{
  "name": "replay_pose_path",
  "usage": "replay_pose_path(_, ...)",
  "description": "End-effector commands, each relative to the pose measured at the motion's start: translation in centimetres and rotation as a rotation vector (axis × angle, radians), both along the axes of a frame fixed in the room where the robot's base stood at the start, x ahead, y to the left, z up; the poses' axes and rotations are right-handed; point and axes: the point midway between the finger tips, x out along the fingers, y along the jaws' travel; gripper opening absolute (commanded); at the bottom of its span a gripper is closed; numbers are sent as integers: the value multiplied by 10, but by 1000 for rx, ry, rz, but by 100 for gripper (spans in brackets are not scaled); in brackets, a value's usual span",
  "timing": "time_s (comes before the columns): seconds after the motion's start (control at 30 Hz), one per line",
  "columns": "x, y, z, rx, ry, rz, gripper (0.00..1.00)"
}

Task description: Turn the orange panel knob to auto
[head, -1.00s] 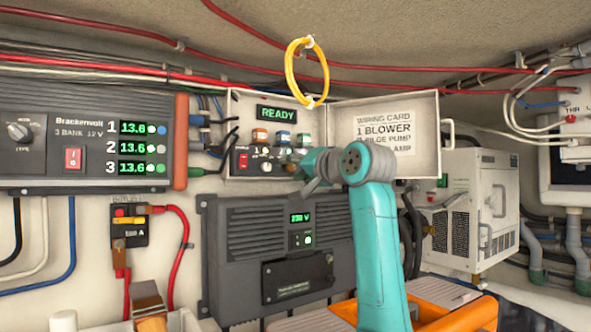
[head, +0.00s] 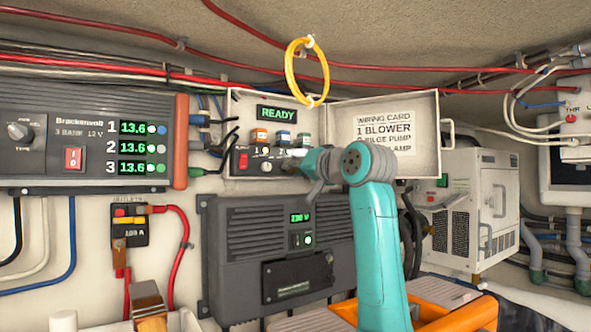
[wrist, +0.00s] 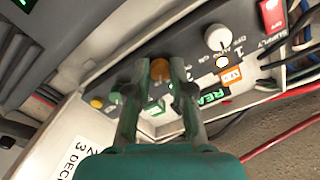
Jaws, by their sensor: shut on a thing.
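The orange panel knob (wrist: 160,71) sits on the dark control panel (wrist: 95,75) and shows between my fingers in the wrist view. My gripper (wrist: 158,66) is shut on it, one finger on each side. Which setting the knob points at cannot be read, as the fingers cover much of its surroundings. In the head view my gripper (head: 291,166) reaches the panel inside the open white box (head: 232,120), and my wrist hides the orange knob there.
A white knob (wrist: 218,38) with off, auto and on marks is beside the grip, with a red supply switch (wrist: 272,14) beyond. Green (wrist: 115,98) and yellow (wrist: 97,102) parts lie on the other side. A green display (head: 277,114) reads READY. The open lid (head: 385,165) stands right.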

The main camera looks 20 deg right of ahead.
Motion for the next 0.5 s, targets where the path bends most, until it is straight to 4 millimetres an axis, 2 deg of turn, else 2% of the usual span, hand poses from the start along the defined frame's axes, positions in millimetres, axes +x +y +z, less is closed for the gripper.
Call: replay_pose_path(0.5, 1, -1, -1, -388, -125, 0, 0)
